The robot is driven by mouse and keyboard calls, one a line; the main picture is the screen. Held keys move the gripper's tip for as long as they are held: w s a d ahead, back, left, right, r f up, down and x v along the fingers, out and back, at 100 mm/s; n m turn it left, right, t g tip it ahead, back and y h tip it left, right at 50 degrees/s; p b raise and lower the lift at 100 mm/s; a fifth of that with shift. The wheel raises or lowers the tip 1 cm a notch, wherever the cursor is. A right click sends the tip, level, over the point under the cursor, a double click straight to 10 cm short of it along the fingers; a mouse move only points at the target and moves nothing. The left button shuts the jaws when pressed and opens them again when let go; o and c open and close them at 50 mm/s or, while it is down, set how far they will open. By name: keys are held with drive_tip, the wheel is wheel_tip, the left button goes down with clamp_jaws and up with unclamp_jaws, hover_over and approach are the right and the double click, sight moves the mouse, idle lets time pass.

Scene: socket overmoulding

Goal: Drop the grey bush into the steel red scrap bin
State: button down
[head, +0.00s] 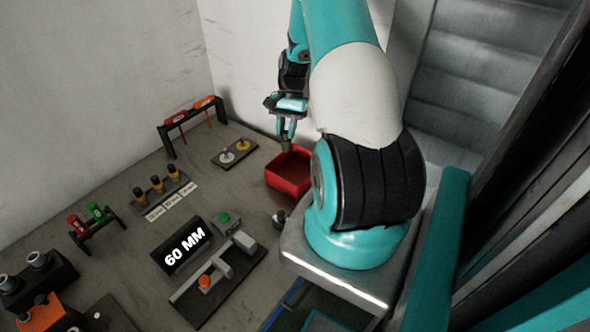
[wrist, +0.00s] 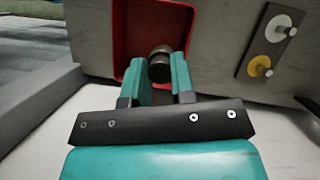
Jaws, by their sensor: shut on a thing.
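The red scrap bin (head: 289,183) stands on the bench near my arm's base, open side up. My gripper (head: 287,135) points down over the bin's far edge. In the wrist view my gripper (wrist: 164,78) is shut on the grey bush (wrist: 159,66), a dark grey round part held between the teal fingertips. The bush (head: 286,146) shows small below the fingers in the head view. In the wrist view the red bin (wrist: 125,45) lies behind the bush and fingers. The exact height of the bush above the bin is hard to tell.
A dark plate with a white and a yellow disc (head: 234,152) lies left of the bin. A black rack with red and orange tools (head: 190,121) stands behind it. A 60 MM block (head: 184,246) and a green button (head: 224,218) sit nearer the front.

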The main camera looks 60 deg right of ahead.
wheel_tip(320, 180, down, 6)
drive_tip(key=s+d+m+b, duration=0.1)
drive_tip(key=s+d+b, duration=0.1)
drive_tip(key=b, duration=0.3)
drive_tip(key=shift+s+d+f+t, duration=0.25)
drive_tip(key=shift+s+t, duration=0.05)
drive_tip(key=shift+s, duration=0.15)
drive_tip(key=c, duration=0.9)
unclamp_jaws()
drive_tip(key=shift+r, duration=0.15)
wheel_tip(320, 180, up, 20)
drive_tip(key=shift+f+b, duration=0.1)
drive_tip(key=shift+b, duration=0.7)
